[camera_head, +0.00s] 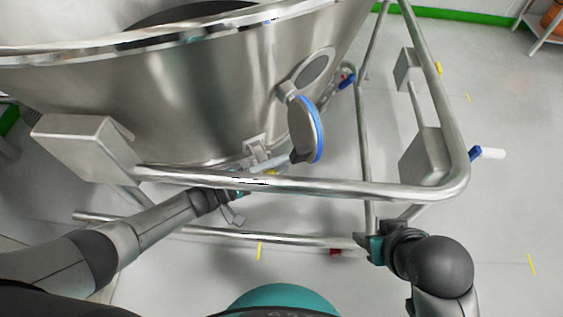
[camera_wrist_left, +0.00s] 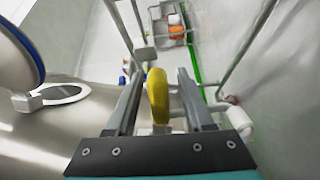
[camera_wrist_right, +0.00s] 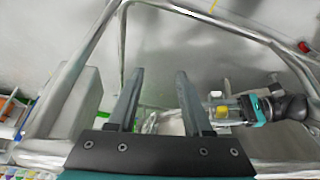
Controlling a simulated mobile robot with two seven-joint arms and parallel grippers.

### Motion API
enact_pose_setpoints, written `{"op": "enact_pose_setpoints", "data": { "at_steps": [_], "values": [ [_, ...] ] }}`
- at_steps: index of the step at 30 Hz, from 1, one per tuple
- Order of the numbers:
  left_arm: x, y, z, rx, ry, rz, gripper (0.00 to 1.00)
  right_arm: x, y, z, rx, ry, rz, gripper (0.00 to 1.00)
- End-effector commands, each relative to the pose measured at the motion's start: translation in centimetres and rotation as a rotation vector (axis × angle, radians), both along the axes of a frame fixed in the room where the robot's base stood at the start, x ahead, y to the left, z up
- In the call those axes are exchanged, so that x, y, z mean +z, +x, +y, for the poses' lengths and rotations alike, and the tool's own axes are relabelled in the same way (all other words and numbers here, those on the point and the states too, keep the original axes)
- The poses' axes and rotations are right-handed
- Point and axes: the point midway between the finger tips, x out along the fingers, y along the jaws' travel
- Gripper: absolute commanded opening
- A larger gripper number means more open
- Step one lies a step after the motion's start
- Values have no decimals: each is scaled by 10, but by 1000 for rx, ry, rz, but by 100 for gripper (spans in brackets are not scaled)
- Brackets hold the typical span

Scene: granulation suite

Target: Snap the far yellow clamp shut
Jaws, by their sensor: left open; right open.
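A yellow clamp handle (camera_wrist_left: 158,95) stands between the open fingers of my left gripper (camera_wrist_left: 160,85) in the left wrist view. A small yellow part also shows by the left gripper in the right wrist view (camera_wrist_right: 222,112). In the head view, my left gripper (camera_head: 268,164) is at the steel vessel's lower wall, below the round port lid with a blue seal (camera_head: 304,130). Whether the fingers touch the handle, I cannot tell. My right gripper (camera_head: 368,246) is open and empty beside the frame's lower bar; its fingers show in the right wrist view (camera_wrist_right: 158,85).
The large steel vessel (camera_head: 200,95) fills the upper left. A tubular frame rail (camera_head: 340,188) runs in front of it, above my left forearm. A caster with a white and blue pedal (camera_head: 488,153) is at right. The grey floor (camera_head: 510,200) at right is clear.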

Motion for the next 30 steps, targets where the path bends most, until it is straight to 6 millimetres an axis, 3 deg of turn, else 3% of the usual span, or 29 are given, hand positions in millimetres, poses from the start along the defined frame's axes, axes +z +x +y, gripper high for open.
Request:
{"op": "enact_pose_setpoints", "data": {
  "at_steps": [15, 21, 30],
  "values": [
    [0, -61, 98, 1, 3, 2, 52, -38, -1, -3, -8, -18, 85, 50],
    [0, -73, 117, 1, 1, 0, 52, -40, -1, -3, -7, -19, 87, 50],
    [0, -75, 121, 1, 0, 0, 52, -40, -1, -3, -8, -19, 87, 50]
  ]
}}
